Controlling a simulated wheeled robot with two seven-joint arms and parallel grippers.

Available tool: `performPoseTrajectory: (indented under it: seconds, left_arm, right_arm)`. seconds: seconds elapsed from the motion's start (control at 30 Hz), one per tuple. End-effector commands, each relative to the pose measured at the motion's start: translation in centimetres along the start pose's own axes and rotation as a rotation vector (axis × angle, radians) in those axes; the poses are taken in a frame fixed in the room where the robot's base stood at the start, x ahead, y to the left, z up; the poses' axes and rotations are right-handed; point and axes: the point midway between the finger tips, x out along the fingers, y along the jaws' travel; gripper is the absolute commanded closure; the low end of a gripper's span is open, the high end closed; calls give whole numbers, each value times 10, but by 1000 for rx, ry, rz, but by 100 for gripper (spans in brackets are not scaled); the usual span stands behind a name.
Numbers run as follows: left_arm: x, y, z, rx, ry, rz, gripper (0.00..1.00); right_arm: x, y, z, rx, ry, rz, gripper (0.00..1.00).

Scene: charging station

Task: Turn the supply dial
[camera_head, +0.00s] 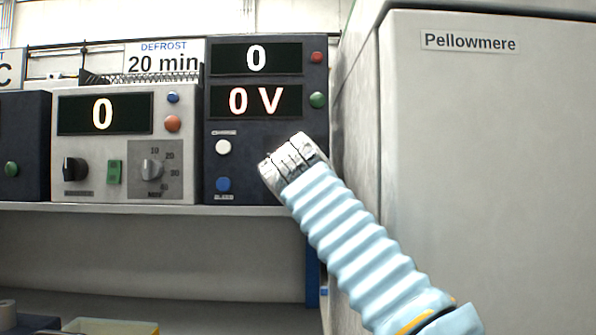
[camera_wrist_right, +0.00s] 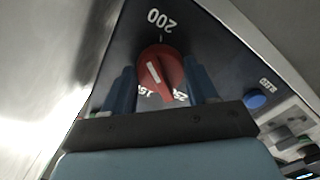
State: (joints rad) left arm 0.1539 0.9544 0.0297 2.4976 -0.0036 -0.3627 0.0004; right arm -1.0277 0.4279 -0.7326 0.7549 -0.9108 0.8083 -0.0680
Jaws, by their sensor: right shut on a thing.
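The supply dial is a red knob (camera_wrist_right: 157,72) with a white pointer mark, seen in the right wrist view on a dark panel. A "200" label stands above it in that view, and other labels below it are partly covered. My right gripper (camera_wrist_right: 163,78) has a blue finger on each side of the dial and is shut on it. In the head view the right gripper (camera_head: 290,165) is at the lower right of the dark supply unit (camera_head: 215,112), and the dial is hidden behind it. The unit's displays read "0" (camera_head: 256,58) and "0 V" (camera_head: 256,101). My left gripper is not in view.
A tall grey cabinet (camera_head: 480,170) labelled "Pellowmere" stands close on the right. Red, green, white and blue buttons sit on the dark unit.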

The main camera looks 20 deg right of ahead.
Motion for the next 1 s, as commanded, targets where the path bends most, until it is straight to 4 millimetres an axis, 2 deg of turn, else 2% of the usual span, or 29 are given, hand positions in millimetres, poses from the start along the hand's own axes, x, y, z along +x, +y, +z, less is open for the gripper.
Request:
performPoseTrajectory:
  seconds: [0.13, 0.17, 0.3, 0.67, 0.77, 1.0]
  left_arm:
    - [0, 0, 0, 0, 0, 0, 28]
    - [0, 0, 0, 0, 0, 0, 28]
    - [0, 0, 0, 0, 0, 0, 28]
    - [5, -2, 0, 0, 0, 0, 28]
    - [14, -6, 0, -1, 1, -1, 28]
    - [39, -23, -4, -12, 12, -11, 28]
  right_arm:
    - [-1, 1, -2, 2, 7, 2, 72]
    - [-1, 1, -2, 2, 6, 2, 37]
    - [0, 1, -1, 2, 4, 1, 16]
    - [-6, -1, 0, 3, 4, -1, 16]
    - [-21, -4, 2, 3, 6, -2, 16]
    - [-80, -5, 3, 5, 8, -3, 16]
